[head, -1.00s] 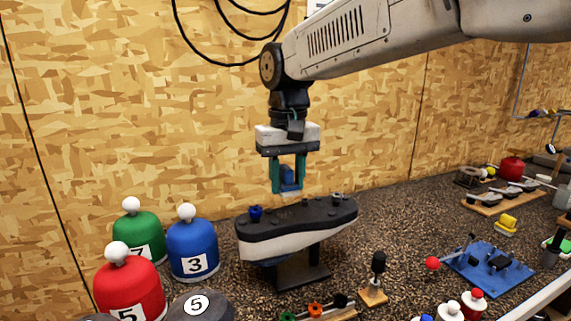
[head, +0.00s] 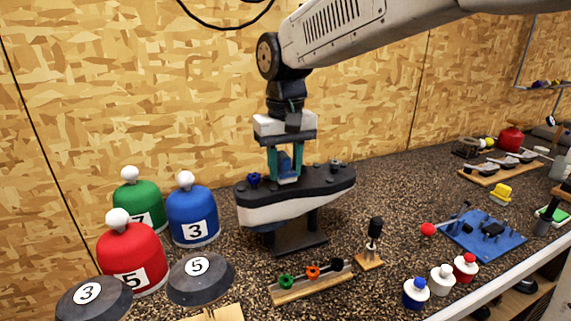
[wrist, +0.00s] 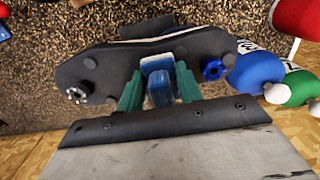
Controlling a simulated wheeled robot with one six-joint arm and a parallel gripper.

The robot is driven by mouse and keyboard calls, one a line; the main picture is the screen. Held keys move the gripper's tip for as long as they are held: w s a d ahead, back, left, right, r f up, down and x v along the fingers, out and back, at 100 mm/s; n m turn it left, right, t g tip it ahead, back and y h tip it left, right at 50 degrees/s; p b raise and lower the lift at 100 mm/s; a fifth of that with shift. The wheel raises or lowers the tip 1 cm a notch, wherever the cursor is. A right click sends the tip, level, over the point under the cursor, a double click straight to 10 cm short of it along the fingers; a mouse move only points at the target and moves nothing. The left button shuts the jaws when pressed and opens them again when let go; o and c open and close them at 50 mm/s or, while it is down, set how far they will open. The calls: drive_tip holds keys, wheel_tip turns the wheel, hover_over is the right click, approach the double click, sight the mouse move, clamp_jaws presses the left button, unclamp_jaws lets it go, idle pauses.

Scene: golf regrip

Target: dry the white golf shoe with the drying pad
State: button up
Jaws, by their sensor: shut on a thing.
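The white golf shoe (head: 290,212) rests upside down on a dark stand (head: 298,238), its dark sole (head: 305,194) facing up. A blue cleat (head: 254,179) sits at the sole's left end and a grey one (head: 336,165) at the right end. My gripper (head: 286,168) points down over the middle of the sole, shut on a blue block with a pale pad face, the drying pad (wrist: 160,88). The pad is at or just above the sole; I cannot tell whether it touches. The wrist view also shows the sole (wrist: 105,72) around the pad.
Red (head: 133,258), blue (head: 192,214) and green domes stand left of the shoe, with dark numbered discs (head: 200,278) in front. A wooden rack (head: 312,282) with coloured cleats, a black-handled tool (head: 374,240) and small bottles (head: 441,279) are in front and right. A blue board (head: 483,236) lies farther right.

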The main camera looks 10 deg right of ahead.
drive_tip(key=shift+f, duration=0.55)
idle(0.5)
